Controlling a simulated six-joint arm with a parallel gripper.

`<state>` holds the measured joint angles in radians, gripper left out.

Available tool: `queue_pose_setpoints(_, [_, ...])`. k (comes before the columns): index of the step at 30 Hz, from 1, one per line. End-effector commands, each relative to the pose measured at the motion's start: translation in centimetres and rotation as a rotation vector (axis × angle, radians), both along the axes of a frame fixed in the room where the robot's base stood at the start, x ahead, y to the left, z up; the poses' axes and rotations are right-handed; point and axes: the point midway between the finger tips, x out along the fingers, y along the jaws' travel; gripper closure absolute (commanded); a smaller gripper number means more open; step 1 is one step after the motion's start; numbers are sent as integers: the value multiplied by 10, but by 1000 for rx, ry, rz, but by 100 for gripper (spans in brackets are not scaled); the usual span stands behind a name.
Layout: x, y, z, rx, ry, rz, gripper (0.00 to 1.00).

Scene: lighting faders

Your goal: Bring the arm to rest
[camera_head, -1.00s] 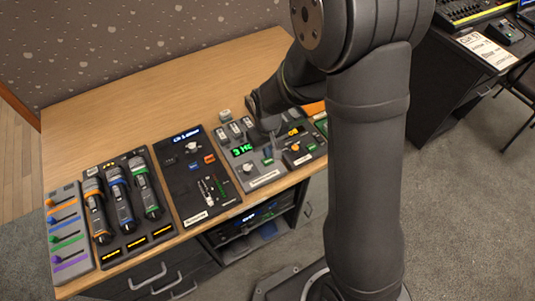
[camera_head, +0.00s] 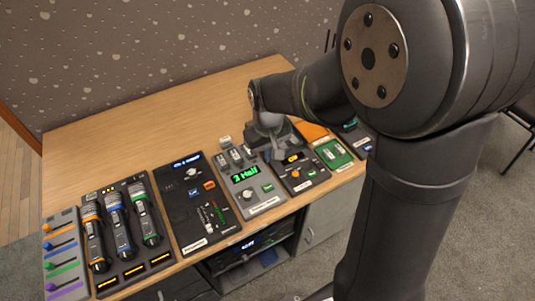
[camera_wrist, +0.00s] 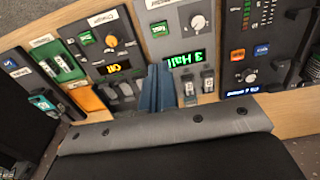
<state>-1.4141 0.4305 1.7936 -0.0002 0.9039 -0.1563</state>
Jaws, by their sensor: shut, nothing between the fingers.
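My gripper (camera_head: 272,135) hangs above the back of the desk panels in the head view, pointing down. Its fingers (camera_wrist: 157,90) are shut and empty in the wrist view, over the gap between two panels. The panel with the green display reading "3 Hall" (camera_head: 245,173) is just below it; the same display shows upside down in the wrist view (camera_wrist: 187,58). The panel with the orange display and orange knob (camera_head: 295,172) is to its right. The fingertips are hard to make out in the head view. I see no contact with the panels.
On the wooden desk (camera_head: 130,135), a fader strip (camera_head: 65,255), a panel with three handheld devices (camera_head: 122,235) and a black panel (camera_head: 197,205) stand to the left. A green module (camera_head: 332,153) is to the right. The desk's back left is clear.

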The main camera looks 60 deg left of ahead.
Motion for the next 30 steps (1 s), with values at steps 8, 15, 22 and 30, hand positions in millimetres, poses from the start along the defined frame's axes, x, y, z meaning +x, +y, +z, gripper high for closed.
queue_pose_setpoints(8, [0,0,0,0,0,0,100])
queue_pose_setpoints(15, [0,0,-8,-3,0,0,100])
queue_pose_setpoints(22, [0,-1,-36,-5,1,0,100])
queue_pose_setpoints(30, [0,-1,-84,-5,1,0,100])
